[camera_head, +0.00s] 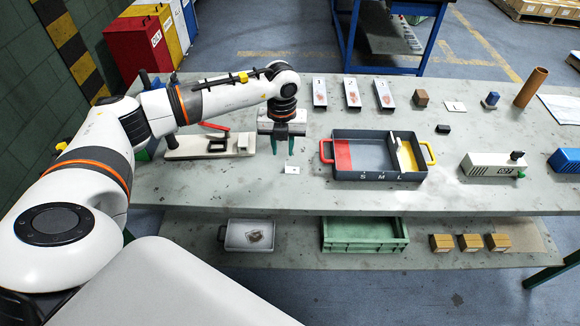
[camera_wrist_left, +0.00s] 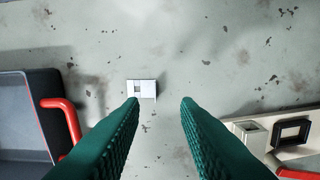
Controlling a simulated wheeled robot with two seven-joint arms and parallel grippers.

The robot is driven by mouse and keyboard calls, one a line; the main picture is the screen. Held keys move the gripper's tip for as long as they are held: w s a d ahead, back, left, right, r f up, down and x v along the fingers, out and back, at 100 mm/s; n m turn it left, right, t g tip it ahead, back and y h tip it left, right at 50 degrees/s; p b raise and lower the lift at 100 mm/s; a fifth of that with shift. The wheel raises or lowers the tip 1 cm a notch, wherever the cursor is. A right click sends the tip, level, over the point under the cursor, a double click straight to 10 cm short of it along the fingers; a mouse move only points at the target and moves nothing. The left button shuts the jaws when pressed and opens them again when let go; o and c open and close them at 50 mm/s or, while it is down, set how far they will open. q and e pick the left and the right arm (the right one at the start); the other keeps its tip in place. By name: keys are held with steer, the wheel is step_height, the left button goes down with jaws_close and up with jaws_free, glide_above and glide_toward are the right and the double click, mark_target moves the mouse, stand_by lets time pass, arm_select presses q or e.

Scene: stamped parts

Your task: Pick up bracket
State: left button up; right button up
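A small silver-white stamped piece with a square opening, which looks like the bracket (camera_head: 292,169), lies on the grey table just in front of my left gripper. In the left wrist view the bracket (camera_wrist_left: 141,89) lies flat just beyond the tip of the left-hand finger, off-centre from the gap. My left gripper (camera_head: 282,146) points down above the table with its green fingers apart and nothing between them. Its fingers (camera_wrist_left: 160,101) also show apart in the left wrist view. My right gripper is in neither view.
A divided tray (camera_head: 375,176) marked S, M, L with red and yellow handles stands right of the bracket. A pale fixture (camera_head: 190,151) with a red lever and a black frame lies to the left. Several marked plates (camera_head: 353,93) stand behind. Table around the bracket is bare.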

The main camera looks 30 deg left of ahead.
mark_target(285, 165)
arm_select(q)
steer(key=f, duration=0.3)
steer(key=f+p, duration=0.1)
steer(key=f, duration=0.2)
steer(key=shift+w+d+f, duration=0.15)
steer(key=shift+d+f, duration=0.05)
steer(key=shift+c, duration=0.3)
jaws_close()
